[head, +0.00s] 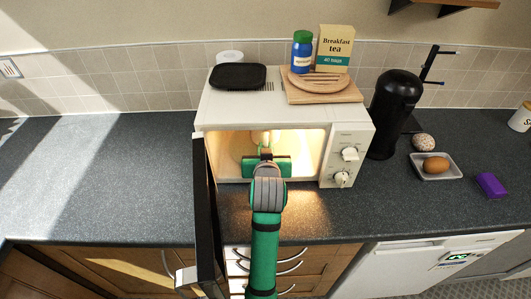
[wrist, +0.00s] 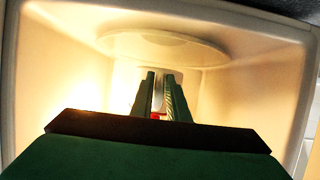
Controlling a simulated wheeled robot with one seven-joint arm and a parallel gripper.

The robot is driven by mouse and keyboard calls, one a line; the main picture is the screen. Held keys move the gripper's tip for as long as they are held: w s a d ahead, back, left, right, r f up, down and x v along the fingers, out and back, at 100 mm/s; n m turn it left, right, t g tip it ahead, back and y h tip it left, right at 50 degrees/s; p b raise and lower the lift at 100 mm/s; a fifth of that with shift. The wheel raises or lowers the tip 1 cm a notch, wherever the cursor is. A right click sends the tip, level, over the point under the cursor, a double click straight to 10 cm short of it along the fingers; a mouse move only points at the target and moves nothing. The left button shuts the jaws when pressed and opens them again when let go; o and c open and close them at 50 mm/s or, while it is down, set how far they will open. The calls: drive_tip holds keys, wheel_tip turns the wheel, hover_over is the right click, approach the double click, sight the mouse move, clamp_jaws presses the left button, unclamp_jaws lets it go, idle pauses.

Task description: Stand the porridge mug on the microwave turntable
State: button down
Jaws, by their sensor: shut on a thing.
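The porridge mug (head: 262,136) is a pale, rounded shape inside the lit, open microwave (head: 222,115), and my gripper (head: 265,150) covers much of it in the head view. My gripper reaches in through the front opening and is shut on the mug. In the wrist view my gripper's two dark fingers (wrist: 161,85) point inward, with the pale mug (wrist: 123,85) partly hidden behind them. The round turntable (wrist: 165,45) shows as a pale disc beyond the mug. I cannot tell whether the mug touches it.
The microwave door (head: 205,215) hangs open to the left of my arm. A black tray (head: 238,76), a blue jar (head: 302,52), a tea box (head: 335,48) and wooden boards (head: 320,92) sit on top. A black mug stand (head: 397,112) is to the right. The left worktop (head: 100,170) is clear.

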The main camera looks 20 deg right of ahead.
drive_tip(key=shift+w+f, duration=0.2)
drive_tip(key=shift+f, duration=1.1)
drive_tip(key=shift+s+a, duration=0.1)
drive_tip(key=shift+a, duration=0.1)
drive_tip(key=c, duration=1.7)
unclamp_jaws()
drive_tip(key=shift+s+d+f, duration=0.1)
drive_tip(key=shift+d+f, duration=0.05)
drive_tip(key=shift+d, duration=0.05)
drive_tip(key=shift+s, duration=0.1)
drive_tip(key=v, duration=1.2)
